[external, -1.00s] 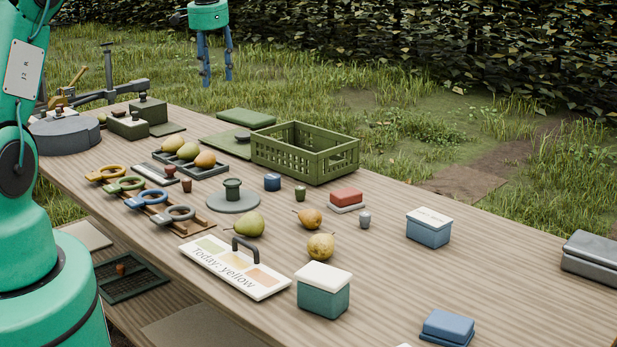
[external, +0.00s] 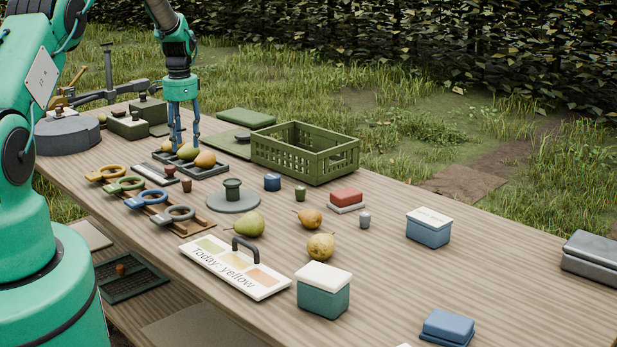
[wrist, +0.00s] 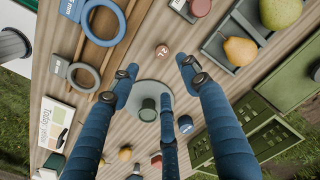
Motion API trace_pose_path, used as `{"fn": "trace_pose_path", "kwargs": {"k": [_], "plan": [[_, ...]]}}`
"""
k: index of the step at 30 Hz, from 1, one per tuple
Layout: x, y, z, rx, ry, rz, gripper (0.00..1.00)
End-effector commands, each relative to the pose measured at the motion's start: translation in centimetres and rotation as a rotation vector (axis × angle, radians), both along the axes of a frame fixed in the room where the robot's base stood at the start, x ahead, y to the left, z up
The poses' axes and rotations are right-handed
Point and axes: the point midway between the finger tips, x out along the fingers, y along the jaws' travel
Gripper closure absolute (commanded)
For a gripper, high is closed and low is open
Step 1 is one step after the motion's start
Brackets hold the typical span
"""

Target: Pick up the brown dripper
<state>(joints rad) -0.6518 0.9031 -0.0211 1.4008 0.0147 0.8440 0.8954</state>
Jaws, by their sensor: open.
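The brown dripper (external: 187,185) is a small brown cup standing on the wooden table, just in front of the dark pear tray. In the wrist view the brown dripper (wrist: 162,51) shows from above with a marking that looks like "2L", in the gap between two fingertips. My gripper (external: 184,146) has blue fingers pointing down, spread and empty; in the external view they overlap the pear tray. In the wrist view my gripper (wrist: 160,78) is open above the table, apart from the dripper. The exact height is hard to tell.
The tray (external: 222,169) holds pears behind the dripper. A dark red knob (external: 170,170) is close on its left. A rack with ring-handled tools (external: 178,214) is in front. A grey disc (external: 250,206) with a green piece stands right. A green crate (external: 345,162) is farther back.

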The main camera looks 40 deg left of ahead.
Motion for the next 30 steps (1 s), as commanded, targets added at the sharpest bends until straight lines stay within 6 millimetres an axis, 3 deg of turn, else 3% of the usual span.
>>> {"fn": "trace_pose_path", "kwargs": {"k": [16,30], "plan": [[-0.1,0.1,-1.0,-0.001,0.002,-0.001,0.54],[0.0,0.3,-7.3,-0.002,0.001,-0.001,0.54]]}}
